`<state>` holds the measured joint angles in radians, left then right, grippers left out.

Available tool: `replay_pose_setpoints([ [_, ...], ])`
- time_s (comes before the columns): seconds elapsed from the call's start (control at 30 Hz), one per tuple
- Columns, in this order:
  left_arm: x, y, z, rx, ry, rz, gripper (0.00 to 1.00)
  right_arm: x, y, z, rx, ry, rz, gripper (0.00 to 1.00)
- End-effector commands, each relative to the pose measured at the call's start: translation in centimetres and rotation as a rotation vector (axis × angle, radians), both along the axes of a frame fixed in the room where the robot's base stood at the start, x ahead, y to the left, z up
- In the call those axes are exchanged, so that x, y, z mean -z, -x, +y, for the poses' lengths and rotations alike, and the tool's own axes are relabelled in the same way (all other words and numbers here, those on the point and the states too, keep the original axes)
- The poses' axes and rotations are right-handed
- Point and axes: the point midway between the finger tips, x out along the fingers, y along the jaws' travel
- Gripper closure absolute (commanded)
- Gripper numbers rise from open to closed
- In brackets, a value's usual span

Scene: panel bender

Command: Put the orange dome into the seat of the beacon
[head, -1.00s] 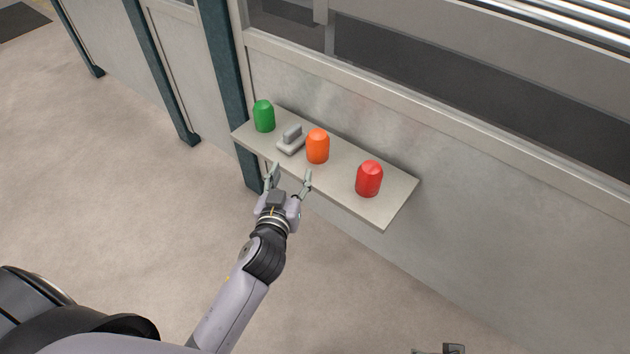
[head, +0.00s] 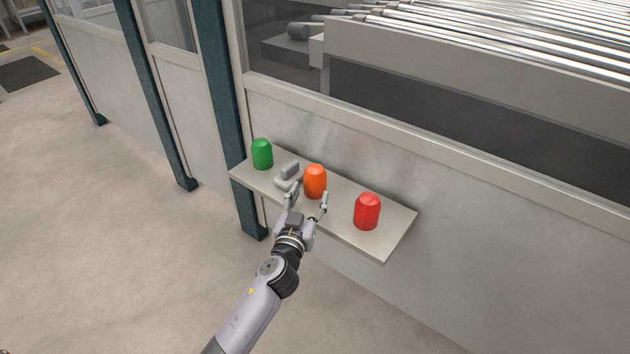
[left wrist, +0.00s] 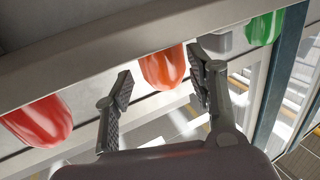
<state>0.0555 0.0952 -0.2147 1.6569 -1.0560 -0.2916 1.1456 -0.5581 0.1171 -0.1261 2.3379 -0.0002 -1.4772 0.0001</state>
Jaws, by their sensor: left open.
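The orange dome (head: 315,181) stands upright on a narrow shelf (head: 388,243), between a grey block-like object and the red dome. My left gripper (head: 307,197) is open and empty at the shelf's front edge, just in front of the orange dome. In the left wrist view the orange dome (left wrist: 162,70) shows between the two open fingers (left wrist: 160,88), beyond their tips, and I see no contact. The beacon and its seat are not recognisable in these frames. My right gripper is not in view.
A green dome (head: 262,154) stands at the shelf's left end and a red dome (head: 367,211) towards its right end. The grey object (head: 287,175) lies close left of the orange dome. A panelled wall (head: 480,230) rises behind the shelf. The floor in front is clear.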

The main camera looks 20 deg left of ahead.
Motion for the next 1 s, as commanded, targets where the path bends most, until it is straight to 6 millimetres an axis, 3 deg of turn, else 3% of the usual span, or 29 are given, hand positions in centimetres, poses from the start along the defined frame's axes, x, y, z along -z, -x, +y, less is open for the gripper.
replay_pose_setpoints([
  [0.27, -0.2, -2.1, 0.1, 0.0, -0.003, -0.001, 0.49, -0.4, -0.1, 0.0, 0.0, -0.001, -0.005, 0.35],
  [0.6, -0.3, -6.3, 0.4, -0.001, -0.001, 0.0, 0.49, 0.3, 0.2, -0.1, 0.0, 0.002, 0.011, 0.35],
  [0.87, -0.3, -6.4, 0.4, 0.0, 0.0, 0.001, 0.49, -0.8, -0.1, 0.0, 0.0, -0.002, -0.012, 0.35],
  [1.0, -0.3, -6.4, 0.4, 0.0, 0.0, 0.001, 0.58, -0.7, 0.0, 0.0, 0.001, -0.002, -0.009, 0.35],
])
